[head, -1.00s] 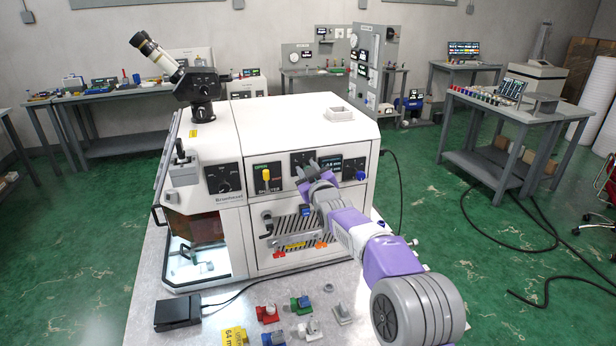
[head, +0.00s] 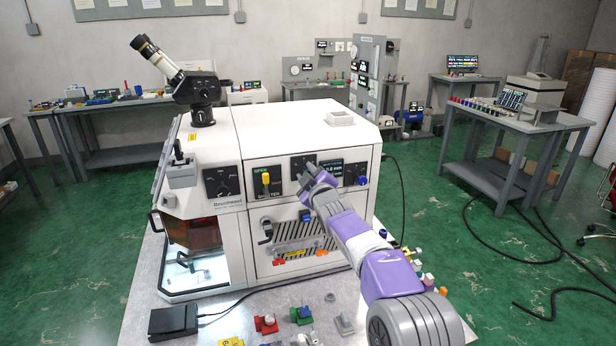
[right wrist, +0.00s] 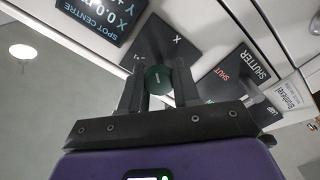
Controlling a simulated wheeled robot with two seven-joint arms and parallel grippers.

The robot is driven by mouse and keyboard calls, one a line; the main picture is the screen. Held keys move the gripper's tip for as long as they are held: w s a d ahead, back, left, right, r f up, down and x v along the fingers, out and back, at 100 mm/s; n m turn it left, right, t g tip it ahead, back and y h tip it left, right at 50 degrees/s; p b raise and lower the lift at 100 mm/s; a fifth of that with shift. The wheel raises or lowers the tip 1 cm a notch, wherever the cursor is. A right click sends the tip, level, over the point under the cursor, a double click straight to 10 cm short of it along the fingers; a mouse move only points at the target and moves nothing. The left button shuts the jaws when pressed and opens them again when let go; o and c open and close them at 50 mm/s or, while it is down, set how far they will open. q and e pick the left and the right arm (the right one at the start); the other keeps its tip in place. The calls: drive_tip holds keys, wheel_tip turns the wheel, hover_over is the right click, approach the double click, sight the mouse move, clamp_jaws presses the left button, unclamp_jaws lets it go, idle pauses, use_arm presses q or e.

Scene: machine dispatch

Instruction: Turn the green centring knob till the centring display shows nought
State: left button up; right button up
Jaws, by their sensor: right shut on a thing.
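The green centring knob (right wrist: 158,78) shows in the right wrist view on a dark plate marked X. My right gripper (right wrist: 159,88) is shut on it, one finger on each side. In the head view my right gripper (head: 306,172) is at the white machine's front panel and hides the knob. The centring display (right wrist: 100,15), headed SPOT CENTRE, is at the upper left of the wrist view. It has X and Y lines, but their readings are cut off and I cannot read them in full. My left gripper is not in view.
The shutter plate (right wrist: 236,72) is close to my fingers on the right in the wrist view. A yellow lever (head: 266,179) and a blue knob (head: 362,181) flank my gripper on the panel. Small coloured parts lie on the metal table (head: 262,305) below.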

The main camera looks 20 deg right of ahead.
drive_tip(key=o, duration=1)
drive_tip(key=shift+o, duration=0.2)
drive_tip(key=shift+s, duration=0.1)
drive_tip(key=s+b, duration=0.2)
drive_tip(key=s, duration=0.5)
drive_tip(key=shift+s, duration=0.2)
drive_tip(key=shift+d+r, duration=0.1)
